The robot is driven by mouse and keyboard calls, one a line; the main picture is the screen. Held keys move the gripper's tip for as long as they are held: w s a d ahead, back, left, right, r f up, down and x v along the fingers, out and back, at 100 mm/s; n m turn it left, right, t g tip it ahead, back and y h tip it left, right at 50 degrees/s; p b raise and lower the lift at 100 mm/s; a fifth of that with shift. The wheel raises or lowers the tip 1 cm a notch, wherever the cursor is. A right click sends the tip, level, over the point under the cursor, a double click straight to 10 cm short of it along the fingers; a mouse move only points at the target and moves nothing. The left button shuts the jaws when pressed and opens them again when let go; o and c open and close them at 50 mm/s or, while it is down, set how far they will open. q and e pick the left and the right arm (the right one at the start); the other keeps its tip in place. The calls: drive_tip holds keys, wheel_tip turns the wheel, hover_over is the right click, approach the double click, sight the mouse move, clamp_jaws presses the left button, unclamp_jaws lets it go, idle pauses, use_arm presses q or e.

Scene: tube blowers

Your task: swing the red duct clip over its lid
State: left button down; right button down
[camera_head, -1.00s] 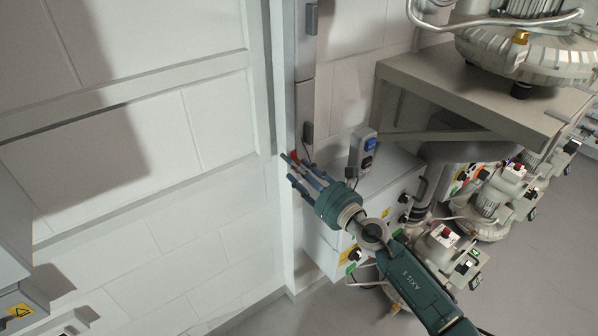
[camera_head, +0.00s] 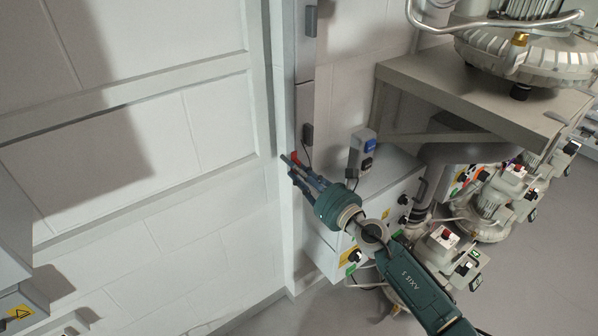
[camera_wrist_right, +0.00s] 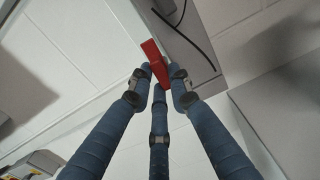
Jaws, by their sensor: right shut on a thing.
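The red duct clip (camera_wrist_right: 152,58) shows in the right wrist view at the side of a grey vertical duct (camera_wrist_right: 180,45). In the head view it is a small red patch (camera_head: 294,157) at the fingertips, mostly hidden by them. My right gripper (camera_head: 292,165) is at the duct, and in the right wrist view its blue fingers (camera_wrist_right: 160,80) are closed around the lower end of the clip. The upper part of the clip stands out beyond the fingertips. Whether the clip lies over the lid is not clear. My left gripper is not in view.
A dark cable (camera_wrist_right: 190,35) runs along the duct in the right wrist view. A switch box with a blue button (camera_head: 362,152) and a grey cabinet (camera_head: 385,190) stand right of the duct. A shelf with a blower (camera_head: 525,60) is at the upper right. The wall left is bare.

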drive_tip(key=m, duration=0.3)
drive_tip(key=m+p, duration=0.1)
drive_tip(key=m, duration=0.2)
drive_tip(key=r+m+p, duration=0.1)
drive_tip(key=m, duration=0.2)
drive_tip(key=shift+w+d+r, duration=0.1)
drive_tip(key=shift+w+d, duration=0.2)
drive_tip(key=shift+w, duration=0.05)
drive_tip(key=shift+w+d+f+m+p, duration=0.15)
drive_tip(key=shift+m+p, duration=0.45)
drive_tip(key=shift+m, duration=1.5)
drive_tip(key=shift+w+d+f+m+p, duration=0.1)
drive_tip(key=shift+m+p, duration=0.5)
drive_tip(key=shift+m, duration=1.5)
drive_tip(key=c, duration=1.6)
unclamp_jaws()
drive_tip(key=shift+s+d, duration=0.1)
drive_tip(key=shift+f, duration=0.35)
